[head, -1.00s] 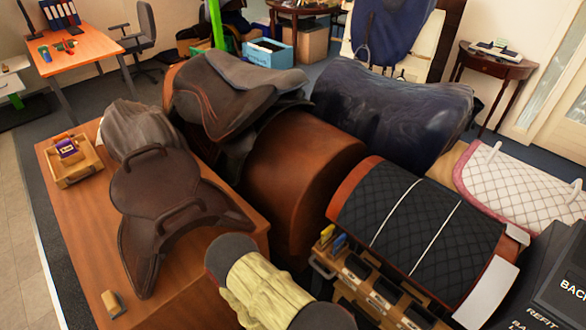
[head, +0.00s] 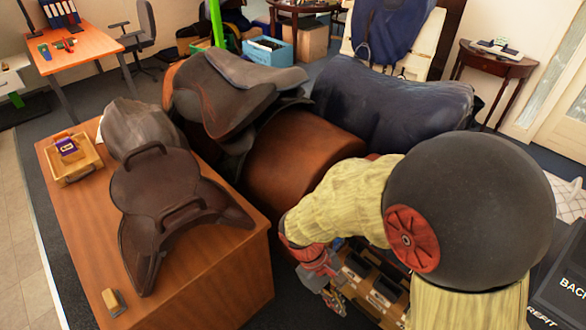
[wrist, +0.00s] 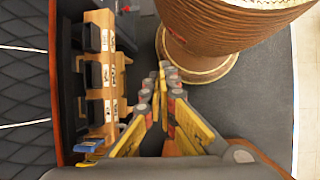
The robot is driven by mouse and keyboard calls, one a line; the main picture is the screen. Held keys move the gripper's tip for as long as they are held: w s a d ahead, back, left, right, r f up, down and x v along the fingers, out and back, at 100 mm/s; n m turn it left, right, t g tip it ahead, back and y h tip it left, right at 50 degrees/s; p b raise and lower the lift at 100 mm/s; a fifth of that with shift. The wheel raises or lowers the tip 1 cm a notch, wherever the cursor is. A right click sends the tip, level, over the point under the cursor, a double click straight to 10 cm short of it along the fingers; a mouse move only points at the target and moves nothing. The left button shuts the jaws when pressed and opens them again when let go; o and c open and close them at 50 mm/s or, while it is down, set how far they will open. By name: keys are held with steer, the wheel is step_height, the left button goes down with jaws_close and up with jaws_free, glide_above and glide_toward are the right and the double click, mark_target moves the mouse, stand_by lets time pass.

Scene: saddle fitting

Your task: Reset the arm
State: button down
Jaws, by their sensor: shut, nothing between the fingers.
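My arm, with a pale yellow sleeve and a big dark round joint with a red cap, fills the right front of the head view. My gripper (head: 335,296) hangs low at its end, between the wooden table and the rack of black bins. In the wrist view my gripper (wrist: 163,75) points over dark floor. Its yellow and grey fingers meet at the tips, with nothing between them. The arm hides most of the black quilted pad in the head view; part of the pad (wrist: 22,85) shows at the left of the wrist view.
The rack of black bins (wrist: 100,75) is close left of my gripper. A round brown wooden body (wrist: 225,35) stands beyond it. The wooden table (head: 225,270) holds a dark brown saddle (head: 160,190), a wooden tray (head: 75,172) and a brush (head: 113,300). Dark floor shows right of the fingers.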

steer(key=s+d+r+m+t+y, duration=0.1)
steer(key=d+r+m+t, duration=0.3)
steer(key=r, duration=0.8)
steer(key=s+d+r+m+t+y, duration=0.1)
steer(key=d+r+m+t+y, duration=0.2)
steer(key=r, duration=0.9)
steer(key=shift+d+r+m+t+y, duration=0.35)
steer(key=shift+m+t, duration=0.35)
steer(key=shift+t, duration=0.2)
